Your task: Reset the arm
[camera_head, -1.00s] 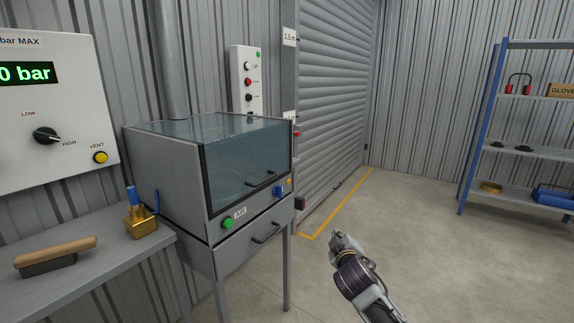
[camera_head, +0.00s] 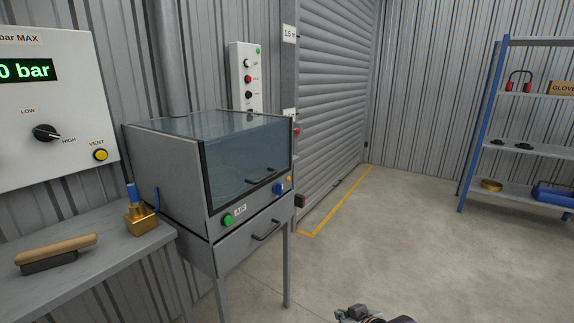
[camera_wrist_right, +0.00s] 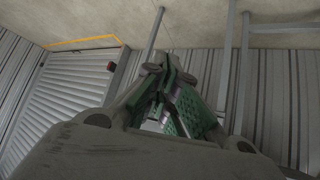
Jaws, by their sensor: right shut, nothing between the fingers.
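My right gripper (camera_head: 350,313) shows only at the bottom edge of the head view, right of the cabinet's legs and over the bare floor. Most of my right arm is below the frame. In the right wrist view the fingers of my right gripper (camera_wrist_right: 166,62) come together, shut, with nothing held between them. My left gripper is in neither view.
A grey cabinet (camera_head: 165,171) with a glass lid stands left of centre. A bench (camera_head: 95,262) at the left holds a wooden-handled brush (camera_head: 55,253) and a brass fitting (camera_head: 141,219). A shelf rack (camera_head: 530,148) stands right. Floor between is free.

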